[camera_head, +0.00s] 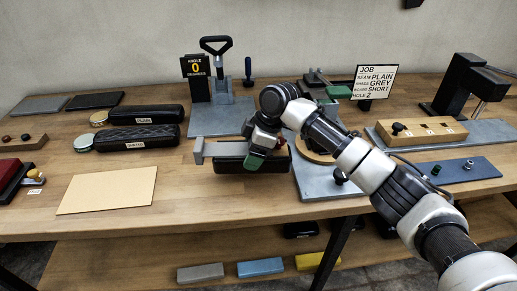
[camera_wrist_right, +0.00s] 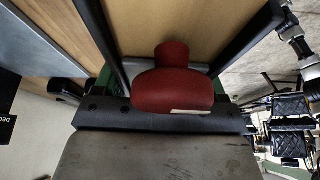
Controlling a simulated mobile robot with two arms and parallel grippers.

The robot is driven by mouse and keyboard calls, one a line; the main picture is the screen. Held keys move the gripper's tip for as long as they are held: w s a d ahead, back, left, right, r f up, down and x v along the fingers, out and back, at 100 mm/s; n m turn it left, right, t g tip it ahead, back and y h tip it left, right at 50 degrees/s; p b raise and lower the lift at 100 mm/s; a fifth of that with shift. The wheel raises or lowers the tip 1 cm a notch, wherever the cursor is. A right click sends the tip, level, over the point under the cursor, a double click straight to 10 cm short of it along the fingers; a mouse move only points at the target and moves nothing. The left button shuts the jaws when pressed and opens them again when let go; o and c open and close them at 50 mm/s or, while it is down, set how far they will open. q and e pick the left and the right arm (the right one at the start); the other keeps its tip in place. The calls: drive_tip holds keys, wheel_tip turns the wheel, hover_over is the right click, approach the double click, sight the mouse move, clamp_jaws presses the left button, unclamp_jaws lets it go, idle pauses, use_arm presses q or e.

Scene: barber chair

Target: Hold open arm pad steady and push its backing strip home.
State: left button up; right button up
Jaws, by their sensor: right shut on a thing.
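My right gripper (camera_head: 258,156), with green fingertips, is at the middle of the bench, low over a black arm pad (camera_head: 228,167). A grey bar-like piece (camera_head: 219,149) extends left from the gripper in the head view, above the pad. The gripper hides much of the pad. I cannot make out the backing strip or tell whether anything touches it. My left gripper is not in view.
Two black pads, one labelled PLAIN (camera_head: 146,115), lie at the left behind a cream board (camera_head: 108,190). A clamp stand (camera_head: 217,80) and ANGLE sign (camera_head: 196,67) stand behind. A JOB card (camera_head: 376,81) and wooden block (camera_head: 421,131) are at the right. Bare wood lies in front.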

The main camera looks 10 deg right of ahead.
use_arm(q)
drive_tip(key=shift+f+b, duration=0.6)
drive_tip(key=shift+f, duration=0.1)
use_arm(e)
drive_tip(key=shift+w+a+f, duration=0.5)
drive_tip(key=shift+a+f, duration=0.2)
drive_tip(key=shift+a, duration=0.1)
drive_tip(key=shift+w+a+f, duration=0.5)
drive_tip(key=shift+a+f, duration=0.15)
drive_tip(key=shift+a, duration=0.1)
drive_tip(key=shift+f, duration=0.65)
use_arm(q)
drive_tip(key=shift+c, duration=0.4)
